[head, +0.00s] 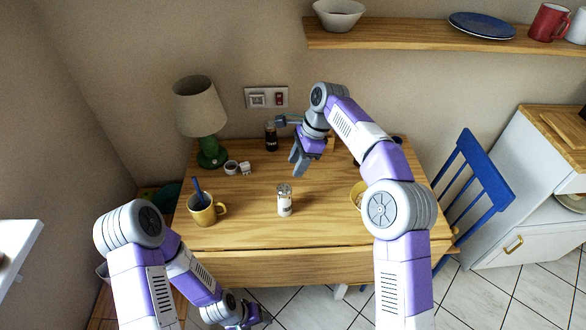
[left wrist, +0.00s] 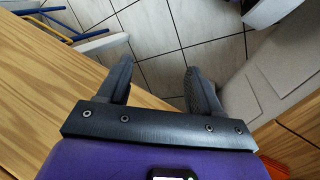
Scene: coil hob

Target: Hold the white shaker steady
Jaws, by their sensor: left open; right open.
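The white shaker (head: 285,205) stands upright on the wooden table (head: 255,235), near the middle of its front part, with a greyish top. My right gripper (head: 299,168) is open above the table, behind the shaker and apart from it. My left gripper (head: 262,318) is low in front of the table's front edge, far from the shaker. In the left wrist view my left gripper (left wrist: 160,75) is open with nothing between its fingers, over the tiled floor and beside a wooden edge.
A green lamp (head: 205,125), small white items (head: 238,168) and a dark bottle (head: 271,137) stand further back. A blue chair (head: 480,185) is right.

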